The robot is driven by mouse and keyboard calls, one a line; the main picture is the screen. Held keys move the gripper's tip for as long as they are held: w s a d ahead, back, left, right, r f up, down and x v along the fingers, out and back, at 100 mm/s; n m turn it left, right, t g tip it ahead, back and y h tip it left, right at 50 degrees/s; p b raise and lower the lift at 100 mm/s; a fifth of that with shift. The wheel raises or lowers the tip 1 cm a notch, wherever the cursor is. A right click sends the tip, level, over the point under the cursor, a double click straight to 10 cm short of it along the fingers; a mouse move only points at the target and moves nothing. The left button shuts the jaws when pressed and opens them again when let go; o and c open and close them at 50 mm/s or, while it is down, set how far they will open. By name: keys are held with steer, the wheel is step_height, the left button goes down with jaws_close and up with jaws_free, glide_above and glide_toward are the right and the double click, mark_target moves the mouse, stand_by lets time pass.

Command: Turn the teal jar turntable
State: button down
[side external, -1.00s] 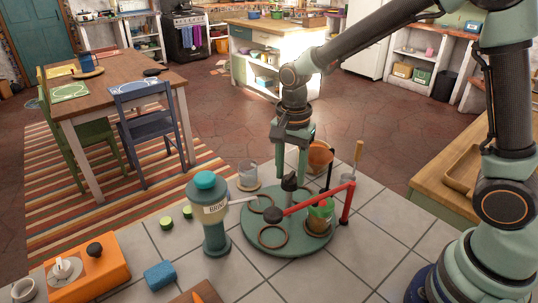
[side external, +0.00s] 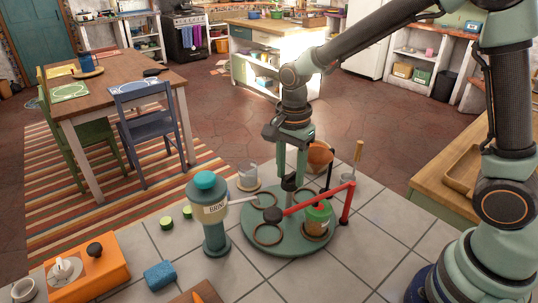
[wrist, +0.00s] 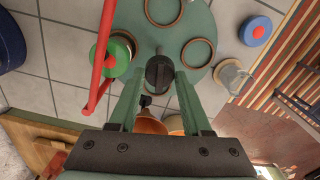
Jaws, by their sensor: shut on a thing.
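The teal turntable (side external: 290,240) is a round disc on the tiled counter, with brown rings on its top. A jar with a green lid (side external: 318,218) stands on its right side; the jar also shows in the wrist view (wrist: 116,56). A dark knob (wrist: 159,72) rises at the turntable's middle. My gripper (side external: 291,178) points down over the middle and is shut on the knob, with one finger on each side. The fingertips' contact is partly hidden in the side view.
A red bar (side external: 315,199) on a red post (side external: 347,204) crosses above the turntable. A terracotta pot (side external: 320,156) is behind right. Tiles at front right are clear.

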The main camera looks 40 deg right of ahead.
steer(key=shift+m, duration=1.3)
steer(key=shift+c, duration=1.7)
jaws_free()
step_height(320, 180, up, 12)
steer(key=shift+r, duration=0.1)
steer(key=s+d+n+t, duration=0.5)
steer(key=s+n, duration=0.5)
steer(key=n, duration=0.8)
steer(key=shift+d+r+t, duration=0.15)
steer(key=shift+d+t, duration=0.15)
steer(key=shift+d, duration=0.7)
